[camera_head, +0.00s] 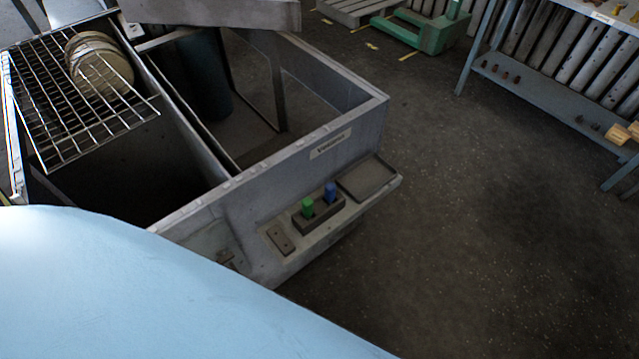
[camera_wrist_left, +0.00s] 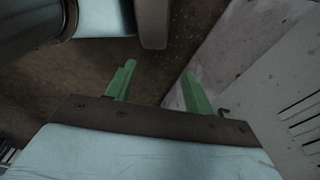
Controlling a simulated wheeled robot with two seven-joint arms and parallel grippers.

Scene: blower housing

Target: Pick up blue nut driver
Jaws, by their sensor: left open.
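The blue nut driver (camera_head: 330,192) stands upright in a dark holder block (camera_head: 318,216) on the shelf along the front of the grey housing, in the head view. A green-handled driver (camera_head: 307,207) stands beside it on the left in the same block. Only their handles show; their lower parts are hidden in the block. My left gripper (camera_wrist_left: 158,80) shows in the left wrist view with its two green fingers apart and nothing between them. The drivers do not show in that view. My right gripper is not in view.
The shelf also has an empty shallow tray (camera_head: 367,178) and a small flat block (camera_head: 280,238). Floor at the right is clear, before a workbench (camera_head: 545,100).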

